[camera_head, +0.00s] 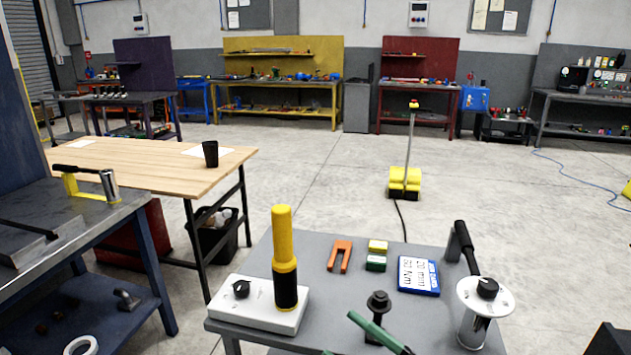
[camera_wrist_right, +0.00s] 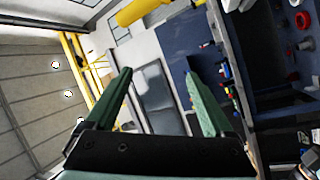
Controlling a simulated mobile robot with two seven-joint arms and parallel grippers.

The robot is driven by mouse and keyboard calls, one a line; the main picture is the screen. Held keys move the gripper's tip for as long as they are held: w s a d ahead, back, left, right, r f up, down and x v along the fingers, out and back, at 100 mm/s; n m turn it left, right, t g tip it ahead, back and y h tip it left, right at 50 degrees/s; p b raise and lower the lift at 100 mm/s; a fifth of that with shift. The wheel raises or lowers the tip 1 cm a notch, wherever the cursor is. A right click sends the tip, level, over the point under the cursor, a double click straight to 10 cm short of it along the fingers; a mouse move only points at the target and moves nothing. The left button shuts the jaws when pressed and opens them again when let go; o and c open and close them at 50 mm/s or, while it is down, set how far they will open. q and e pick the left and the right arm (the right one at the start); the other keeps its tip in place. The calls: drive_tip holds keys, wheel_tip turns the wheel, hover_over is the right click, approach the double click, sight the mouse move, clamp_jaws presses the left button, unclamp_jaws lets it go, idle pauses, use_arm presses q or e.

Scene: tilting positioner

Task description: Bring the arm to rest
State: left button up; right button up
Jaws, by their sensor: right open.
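My right gripper (camera_head: 338,333) comes in at the bottom edge of the head view, its green fingers pointing left. It is open and empty. In the right wrist view the gripper (camera_wrist_right: 160,95) has its two green fingers spread, with nothing between them. That view faces walls, ceiling and workbenches, tilted. Most of the arm is out of frame. The grey table (camera_head: 325,285) lies in front of me. A metal cylinder with a white disc and black knob (camera_head: 485,295) stands at its right, a black lever (camera_head: 466,245) beside it. My left gripper is not in view.
On the table are a white box (camera_head: 232,310), a yellow-black upright handle (camera_head: 284,258), an orange fork-shaped piece (camera_head: 340,255), small blocks (camera_head: 377,255), a blue-white label plate (camera_head: 418,276) and a black knobbed post (camera_head: 378,303). A wooden bench (camera_head: 140,165) stands left; open floor lies beyond.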

drive_tip(key=s+d+f+m+t+h, duration=0.1)
drive_tip(key=d+f+m+t+h, duration=0.35)
drive_tip(key=f+m+h, duration=0.4)
drive_tip(key=s+d+f+m+g+h, duration=0.2)
drive_tip(key=s+d+f+m+g, duration=0.1)
drive_tip(key=s+f, duration=0.5)
drive_tip(key=s+d+f+m+g+h, duration=0.3)
drive_tip(key=s+f+m+g, duration=0.2)
drive_tip(key=f, duration=0.8)
drive_tip(key=s+m, duration=0.3)
drive_tip(key=s, duration=0.1)
drive_tip(key=shift+d+f+h+b, duration=0.15)
drive_tip(key=shift+d+h+b, duration=0.2)
